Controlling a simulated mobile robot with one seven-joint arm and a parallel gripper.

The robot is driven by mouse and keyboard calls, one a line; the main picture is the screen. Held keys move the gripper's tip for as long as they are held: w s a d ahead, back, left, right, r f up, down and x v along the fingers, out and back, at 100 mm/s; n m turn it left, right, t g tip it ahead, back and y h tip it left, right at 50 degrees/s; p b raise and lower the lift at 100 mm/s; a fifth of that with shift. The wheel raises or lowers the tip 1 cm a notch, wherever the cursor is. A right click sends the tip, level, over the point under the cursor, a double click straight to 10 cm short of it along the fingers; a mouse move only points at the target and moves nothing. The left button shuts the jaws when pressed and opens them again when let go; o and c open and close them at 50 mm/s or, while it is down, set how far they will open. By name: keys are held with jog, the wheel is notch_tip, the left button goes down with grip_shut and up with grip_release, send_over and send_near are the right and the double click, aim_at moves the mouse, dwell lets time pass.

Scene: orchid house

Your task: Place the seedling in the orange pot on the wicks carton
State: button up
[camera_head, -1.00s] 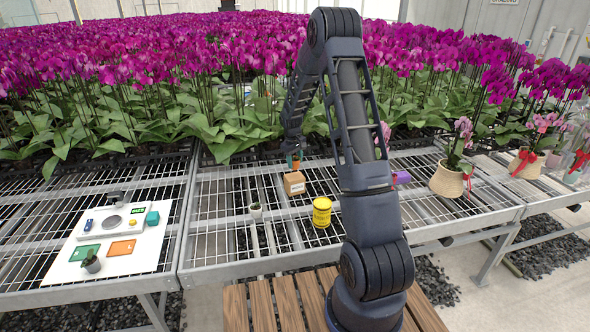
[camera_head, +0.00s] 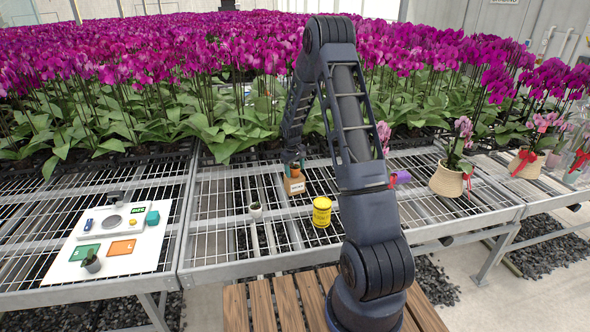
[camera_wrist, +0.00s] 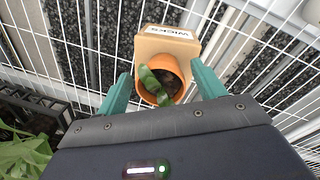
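The orange pot (camera_wrist: 160,82) holds a small green seedling (camera_wrist: 155,88) in dark soil. The pot also shows in the head view (camera_head: 295,173), above the wicks carton. The wicks carton (camera_wrist: 168,43) is a tan box with a "WICKS" label; in the head view (camera_head: 297,187) it sits on the wire bench. The pot appears to rest on the carton's top, though its base is hidden. My gripper (camera_wrist: 160,72) has its teal fingers on both sides of the pot, with a narrow gap visible at each side. In the head view my gripper (camera_head: 293,161) is just above the carton.
A yellow tub (camera_head: 321,212) stands right and nearer, and a small white pot (camera_head: 255,209) stands left. A white board (camera_head: 70,262) with a scale is at the left. Dense orchids fill the back. A basket orchid (camera_head: 447,180) is at the right. Bare mesh surrounds the carton.

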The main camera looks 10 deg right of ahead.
notch_tip(320, 180, up, 12)
jog(key=a, duration=0.1)
jog(key=s+d+r+m+t, duration=0.1)
jog(key=s+r, duration=0.9)
jog(key=r, duration=0.2)
jog(key=s+d+r+m+t, duration=0.15)
jog(key=s+r, duration=0.45)
jog(key=s, duration=0.6)
jog(key=s+d+r+m+t, duration=0.15)
jog(key=s+r, duration=0.35)
jog(key=s, duration=0.6)
jog(key=s+m+y, duration=0.1)
jog(key=s+m, duration=0.1)
jog(key=s, duration=1.1)
jog(key=shift+a+f, duration=0.3)
jog(key=shift+a, duration=0.05)
